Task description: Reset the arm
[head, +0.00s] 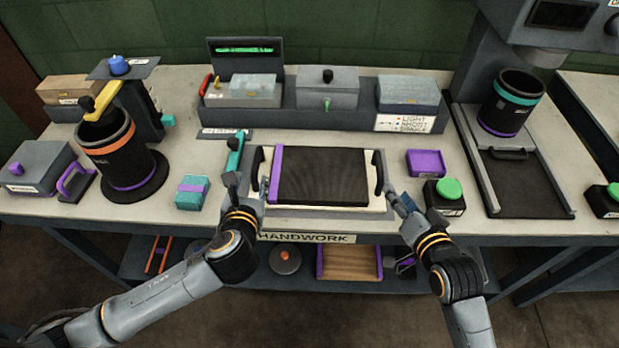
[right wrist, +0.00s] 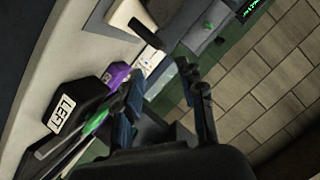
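My left gripper (head: 247,187) is in the head view, over the front left of the workbench, beside the left end of the tray with the dark ribbed mat. Its fingers are apart with nothing seen between them. My right gripper (head: 399,200) is at the right end of that tray, near the tray's right black handle. In the right wrist view its two fingers (right wrist: 163,88) stand wide apart and hold nothing. The tray (head: 262,208) is pale, with a purple strip along the mat's left edge. Both arms reach in from the front edge.
A black cup with an orange band (head: 112,150) stands left. A teal block (head: 192,192) lies near my left gripper. A bin rack (head: 300,118) stands behind; a press machine is right.

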